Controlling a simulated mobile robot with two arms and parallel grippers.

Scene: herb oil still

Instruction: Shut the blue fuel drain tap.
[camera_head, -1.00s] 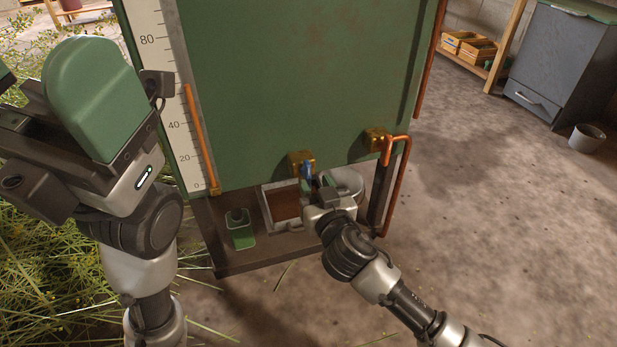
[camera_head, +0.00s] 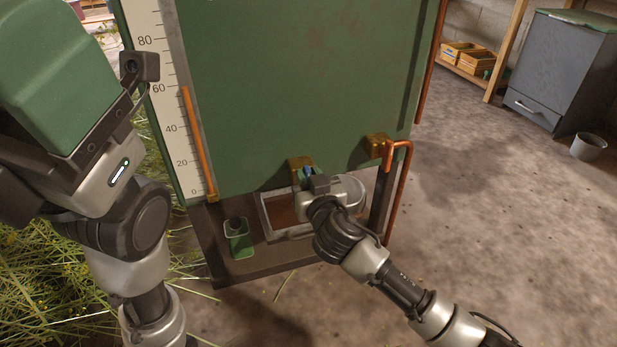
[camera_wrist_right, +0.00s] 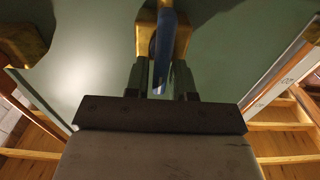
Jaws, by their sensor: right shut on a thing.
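The blue tap lever (camera_head: 308,172) sits on a brass valve body (camera_head: 296,162) low on the green tank's front. My right gripper (camera_head: 310,178) is at the tap and hides part of it. In the right wrist view the blue lever (camera_wrist_right: 165,45) runs from the brass body (camera_wrist_right: 181,38) down between the two fingers of my right gripper (camera_wrist_right: 161,78), which is shut on it. My left gripper (camera_head: 55,90) is close to the camera, with a green pad cut off by the edge. Its opening is not clear.
A framed tray (camera_head: 280,208) and a green bottle (camera_head: 238,240) are below the tap. A copper pipe (camera_head: 398,190) with a brass fitting (camera_head: 376,146) stands to the right. A scale (camera_head: 178,130) runs up the tank's left. The floor at right is clear near a bucket (camera_head: 589,147).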

